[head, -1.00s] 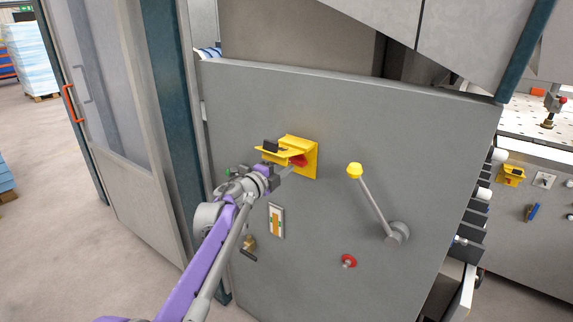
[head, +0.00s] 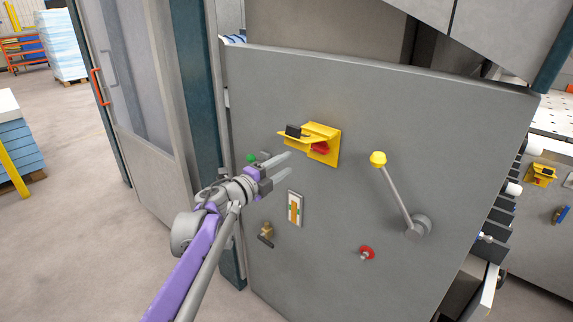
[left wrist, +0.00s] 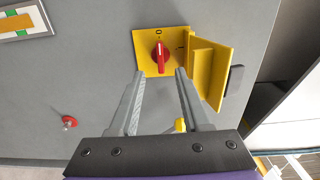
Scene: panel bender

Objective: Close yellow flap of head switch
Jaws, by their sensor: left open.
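The head switch sits on the grey panel, with a yellow plate (head: 333,150) and a red knob (head: 320,148). Its yellow flap (head: 305,137) is open and sticks out from the panel, with a black piece on its outer side. In the left wrist view the flap (left wrist: 212,68) stands out to the right of the plate (left wrist: 148,67) and red knob (left wrist: 160,56). My left gripper (head: 289,165) is open and empty, to the lower left of the switch and apart from the flap. Its fingers (left wrist: 160,75) point toward the switch. My right gripper is not in view.
A lever with a yellow knob (head: 378,158) sticks out right of the switch. A red button (head: 367,252), a small label plate (head: 295,208) and a brass lock (head: 266,230) are lower on the panel. Another yellow switch (head: 541,174) is at far right.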

